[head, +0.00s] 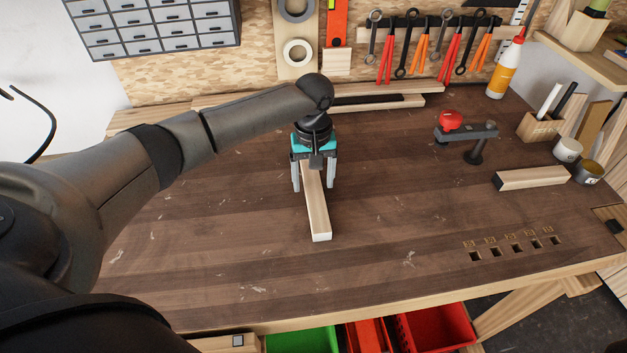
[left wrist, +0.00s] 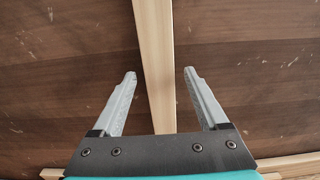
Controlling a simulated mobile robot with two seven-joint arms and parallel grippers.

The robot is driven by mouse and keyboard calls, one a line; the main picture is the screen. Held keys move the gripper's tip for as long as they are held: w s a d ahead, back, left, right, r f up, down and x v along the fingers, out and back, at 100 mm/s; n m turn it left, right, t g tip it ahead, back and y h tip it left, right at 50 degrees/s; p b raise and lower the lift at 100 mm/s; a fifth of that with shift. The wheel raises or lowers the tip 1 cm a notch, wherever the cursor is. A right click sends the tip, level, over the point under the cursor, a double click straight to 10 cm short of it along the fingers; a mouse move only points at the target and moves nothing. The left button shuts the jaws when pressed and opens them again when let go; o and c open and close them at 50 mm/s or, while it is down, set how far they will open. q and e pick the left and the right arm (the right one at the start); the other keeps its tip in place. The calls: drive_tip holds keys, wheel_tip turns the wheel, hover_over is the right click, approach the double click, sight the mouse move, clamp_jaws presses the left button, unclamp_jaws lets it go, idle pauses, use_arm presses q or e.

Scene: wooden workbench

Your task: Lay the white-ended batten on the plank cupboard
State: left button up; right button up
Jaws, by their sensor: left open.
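The white-ended batten (head: 318,212) lies on the dark workbench, its white end toward the front edge. My left gripper (head: 314,187) is over its far part, pointing down, with one finger on each side. The left wrist view shows the batten (left wrist: 153,40) running between the two open fingers (left wrist: 160,74), with a gap on both sides. The batten's far end is hidden under my gripper. I cannot make out a plank cupboard in either view. My right gripper is not in view.
Another batten (head: 531,178) with a dark end lies at the right. A clamp with a red knob (head: 451,121), a glue bottle (head: 506,69) and tins (head: 568,149) stand at the back right. Long boards (head: 375,102) lie along the back. The bench's front middle is clear.

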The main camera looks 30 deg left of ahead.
sight(314, 185)
use_arm(q)
wheel_tip(314, 185, up, 10)
drive_tip(key=p, duration=0.2)
drive_tip(key=shift+o, duration=0.4)
drive_tip(key=shift+r, duration=0.7)
wheel_tip(314, 185, down, 12)
drive_tip(key=m+p, duration=0.1)
drive_tip(key=m, duration=1.7)
drive_tip(key=m+t, duration=0.1)
drive_tip(key=m, duration=1.7)
drive_tip(key=shift+f+y+p, duration=0.15)
drive_tip(key=shift+y+p, duration=0.25)
clamp_jaws()
